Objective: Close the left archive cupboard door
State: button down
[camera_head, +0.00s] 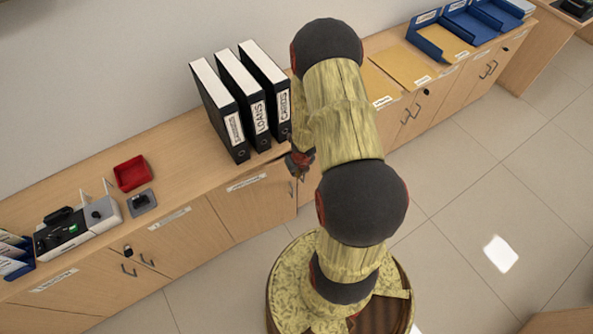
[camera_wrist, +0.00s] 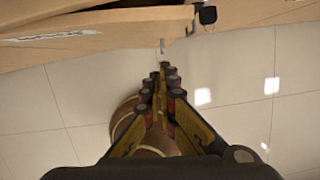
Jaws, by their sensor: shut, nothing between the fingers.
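A light wood cupboard door (camera_head: 255,208) with a white label hangs under the counter, below the black binders. My gripper (camera_head: 301,173) is beside the door's handle end in the head view, partly hidden by my arm.
Three binders (camera_head: 240,105), a red tray (camera_head: 132,173) and a grey machine (camera_head: 78,228) stand on the counter (camera_head: 170,150). A dark padlock (camera_wrist: 207,15) is right of the door. More cupboards (camera_head: 185,240) flank it. The tiled floor (camera_head: 470,190) at right is clear.

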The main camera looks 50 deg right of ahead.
jog(key=w, duration=0.1)
jog(key=w+d+f, duration=0.1)
jog(key=w+p, duration=0.1)
jog(key=w, duration=0.1)
jog(key=shift+d+f, duration=0.25)
jog(key=shift+f, duration=0.1)
jog(key=shift+w, duration=0.1)
jog(key=shift+w+d+n+p, duration=0.2)
jog(key=shift+w+d+p, duration=0.1)
jog(key=shift+w+p, duration=0.35)
jog(key=shift+w+d+n+p, duration=0.25)
jog(key=shift+w+p, duration=0.25)
jog(key=shift+p, duration=0.25)
